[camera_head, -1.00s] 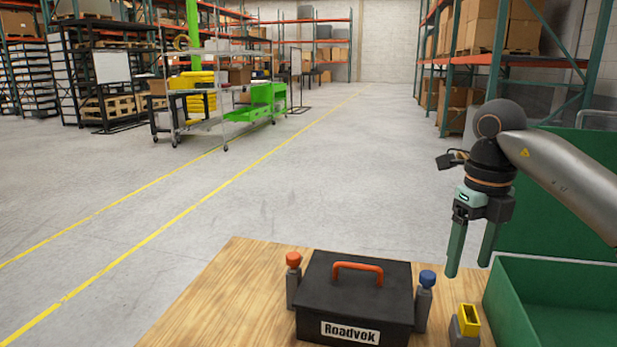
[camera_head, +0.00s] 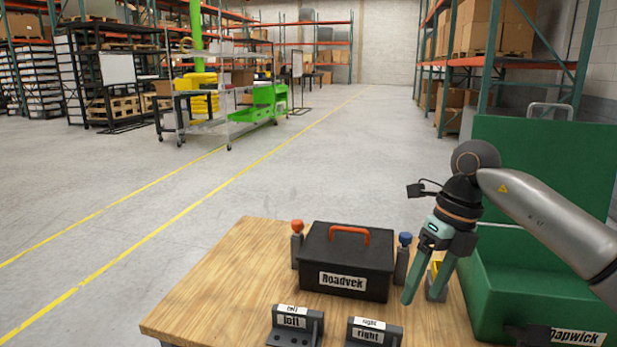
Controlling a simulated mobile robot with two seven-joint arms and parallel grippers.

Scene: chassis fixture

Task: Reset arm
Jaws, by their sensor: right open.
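My right gripper (camera_head: 424,294) is open and empty. It points down and tilts to the left, above the right part of the wooden table, in front of a small grey block with a yellow top (camera_head: 436,282), which it partly hides. A black box labelled Roadvek (camera_head: 346,262), with an orange handle, sits on the table to the left of the gripper. My left gripper is not in view.
An orange-topped post (camera_head: 297,245) and a blue-topped post (camera_head: 403,259) flank the box. Brackets labelled left (camera_head: 294,327) and right (camera_head: 373,333) stand at the front of the wooden table (camera_head: 215,290). A green bin (camera_head: 540,280) stands at the right.

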